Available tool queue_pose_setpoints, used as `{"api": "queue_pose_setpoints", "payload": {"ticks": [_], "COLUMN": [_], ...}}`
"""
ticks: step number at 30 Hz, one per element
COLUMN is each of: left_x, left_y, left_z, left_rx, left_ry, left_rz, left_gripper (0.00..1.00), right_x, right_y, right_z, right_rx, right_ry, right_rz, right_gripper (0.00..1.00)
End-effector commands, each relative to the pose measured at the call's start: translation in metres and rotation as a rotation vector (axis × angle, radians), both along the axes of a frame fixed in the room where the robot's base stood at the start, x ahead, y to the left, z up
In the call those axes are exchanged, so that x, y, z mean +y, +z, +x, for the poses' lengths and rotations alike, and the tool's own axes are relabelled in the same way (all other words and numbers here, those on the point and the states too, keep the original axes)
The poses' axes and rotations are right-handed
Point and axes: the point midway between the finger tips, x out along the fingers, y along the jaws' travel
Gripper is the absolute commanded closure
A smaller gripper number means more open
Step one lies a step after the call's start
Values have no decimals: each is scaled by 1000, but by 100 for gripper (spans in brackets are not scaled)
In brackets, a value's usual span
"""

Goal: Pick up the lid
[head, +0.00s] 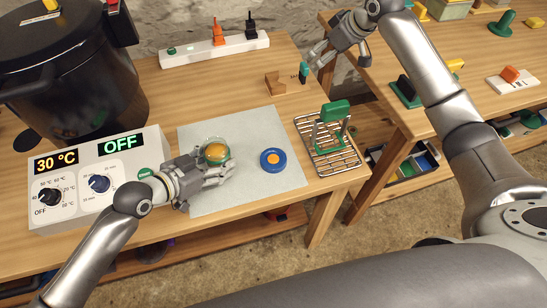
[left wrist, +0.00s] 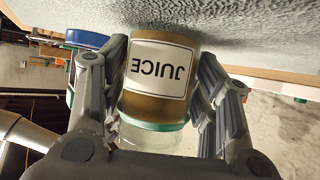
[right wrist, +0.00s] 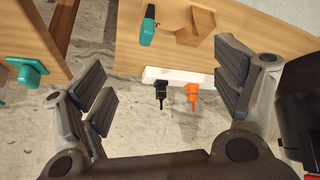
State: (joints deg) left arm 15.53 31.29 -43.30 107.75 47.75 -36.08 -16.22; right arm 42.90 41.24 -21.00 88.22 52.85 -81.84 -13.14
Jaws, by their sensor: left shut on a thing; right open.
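The lid (head: 273,160), a blue disc with an orange centre, lies flat on the grey mat (head: 252,120), right of the juice jar (head: 214,151). Its blue edge also shows in the left wrist view (left wrist: 88,39). My left gripper (head: 222,172) is shut on the jar, with fingers on both sides of it. The jar has a white JUICE label (left wrist: 160,68) and brown-orange contents, and stands on the mat. My right gripper (head: 318,58) is open and empty, above the far right corner of the table, well away from the lid.
A wire rack (head: 322,160) with a green-handled tool (head: 335,110) stands right of the mat. A wooden block (head: 275,84) and a small green-topped item (head: 303,70) are near my right gripper. A control box (head: 95,185) and black pot (head: 70,75) fill the left.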

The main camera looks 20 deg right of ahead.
Motion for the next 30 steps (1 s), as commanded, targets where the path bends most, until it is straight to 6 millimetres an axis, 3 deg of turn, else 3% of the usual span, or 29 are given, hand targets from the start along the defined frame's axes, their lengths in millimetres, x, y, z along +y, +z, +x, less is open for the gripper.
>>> {"api": "queue_pose_setpoints", "payload": {"ticks": [1, 6, 9, 12, 19, 23, 30], "left_x": [1, 1, 1, 2, 2, 2, 1], "left_y": [-1, -2, -2, -2, -2, -2, -2], "left_z": [0, 0, 0, 0, 0, 0, 0], "left_rx": [1, 1, 2, 2, 3, 3, 3], "left_ry": [2, 2, 2, 2, 2, 2, 1], "left_rz": [4, 4, 5, 5, 4, 4, 4], "left_gripper": [65, 65, 65, 65, 65, 65, 65], "right_x": [33, 120, 157, 181, 200, 201, 201], "right_y": [1, -6, -11, -17, -24, -30, -71], "right_z": [-8, -54, -87, -119, -168, -178, -180], "right_rx": [28, 145, 213, 279, 384, 408, 414], "right_ry": [97, 412, 592, 749, 975, 1017, 1024], "right_rz": [-28, -143, -226, -312, -452, -481, -485], "right_gripper": [14, 14, 14, 14, 14, 14, 14]}}
